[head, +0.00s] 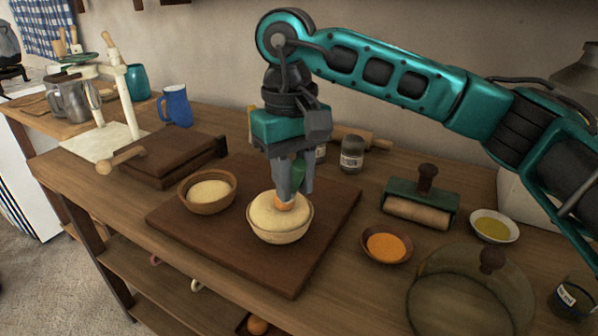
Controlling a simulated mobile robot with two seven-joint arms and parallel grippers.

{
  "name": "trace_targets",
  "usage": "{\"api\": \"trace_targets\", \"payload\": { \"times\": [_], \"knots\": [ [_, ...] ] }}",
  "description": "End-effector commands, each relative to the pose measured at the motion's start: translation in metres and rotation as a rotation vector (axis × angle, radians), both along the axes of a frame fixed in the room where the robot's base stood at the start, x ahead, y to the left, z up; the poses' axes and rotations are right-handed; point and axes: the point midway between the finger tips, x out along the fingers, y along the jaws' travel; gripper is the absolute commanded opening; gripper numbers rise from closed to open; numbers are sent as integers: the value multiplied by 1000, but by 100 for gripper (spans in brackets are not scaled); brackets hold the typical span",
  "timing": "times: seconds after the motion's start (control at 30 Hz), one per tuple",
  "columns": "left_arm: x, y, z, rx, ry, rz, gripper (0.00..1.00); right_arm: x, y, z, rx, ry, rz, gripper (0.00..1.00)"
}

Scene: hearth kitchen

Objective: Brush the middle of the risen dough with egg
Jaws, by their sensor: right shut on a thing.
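The risen dough (264,211) is a pale dome in a light round bowl (279,237) on a dark wooden board (230,254). My right gripper (293,190) points down over the dough. It is shut on a small brush, mostly hidden between the fingers, with a bit of green showing. The brush's orange-tan tip (285,204) is at the top of the dough, near its middle, and seems to touch it. A small brown bowl of orange egg (386,246) stands right of the board. My left gripper is out of view.
A wooden bowl of pale grain or flour (208,190) sits left on the board. A roller tool (418,208), a dish of yellow-green liquid (493,226) and a glass lid (462,290) stand right. Jars (352,154) and a blue mug (177,106) are behind.

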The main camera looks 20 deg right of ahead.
Motion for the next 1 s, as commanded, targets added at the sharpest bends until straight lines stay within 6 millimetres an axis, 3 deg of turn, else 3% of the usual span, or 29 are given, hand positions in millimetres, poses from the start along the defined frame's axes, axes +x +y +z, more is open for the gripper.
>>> {"api": "trace_targets", "payload": {
  "times": [0.33,0.73,1.0],
  "knots": [
    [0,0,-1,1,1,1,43,-7,6,1,-1,2,-1,0],
    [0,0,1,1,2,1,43,16,-14,1,0,1,-3,0],
    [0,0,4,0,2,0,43,21,-11,1,1,1,0,0]
  ]
}}
